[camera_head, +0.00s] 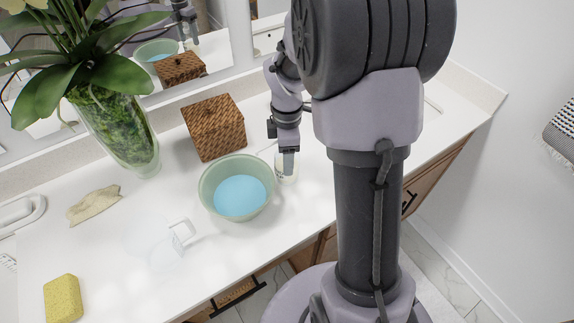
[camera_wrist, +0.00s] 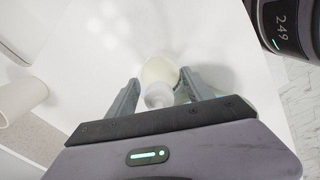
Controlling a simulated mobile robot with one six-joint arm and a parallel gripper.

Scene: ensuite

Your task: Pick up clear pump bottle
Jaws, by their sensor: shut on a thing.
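A small pale bottle (camera_head: 285,172) stands on the white counter just right of the green bowl, partly hidden by my gripper (camera_head: 289,155). In the wrist view, the bottle (camera_wrist: 159,70) has a cream rounded body and a pale translucent top facing the camera. It sits between the two fingers of my gripper (camera_wrist: 157,92), which is shut on it. The bottle appears to be still at counter level; I cannot tell whether it touches the counter. Its lower part is mostly hidden.
A green bowl (camera_head: 208,203) with blue contents is close on the left. Behind it stands a brown woven box (camera_head: 215,127). A clear, hard-to-make-out object (camera_head: 182,234), a beige cloth (camera_head: 94,204), a yellow sponge (camera_head: 63,299) and a planted glass vase (camera_head: 122,135) are farther left.

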